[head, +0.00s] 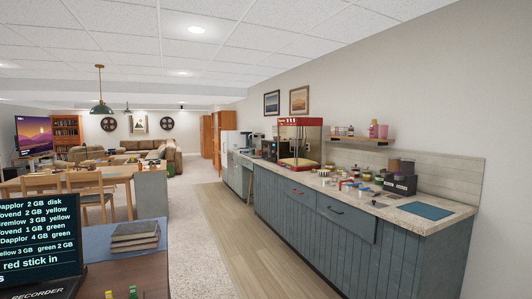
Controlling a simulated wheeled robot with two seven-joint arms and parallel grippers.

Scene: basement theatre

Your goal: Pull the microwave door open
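No microwave can be made out for certain. A small dark boxy appliance (269,150) stands on the long counter, just left of the red popcorn machine (299,142). It may be the microwave, but it is too far and small to tell, and I cannot see its door. Neither of my grippers is in view.
The long blue-grey counter (318,218) runs along the right wall, with jars and a black box (399,185) on top. A wooden floor strip (235,230) beside it is clear.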

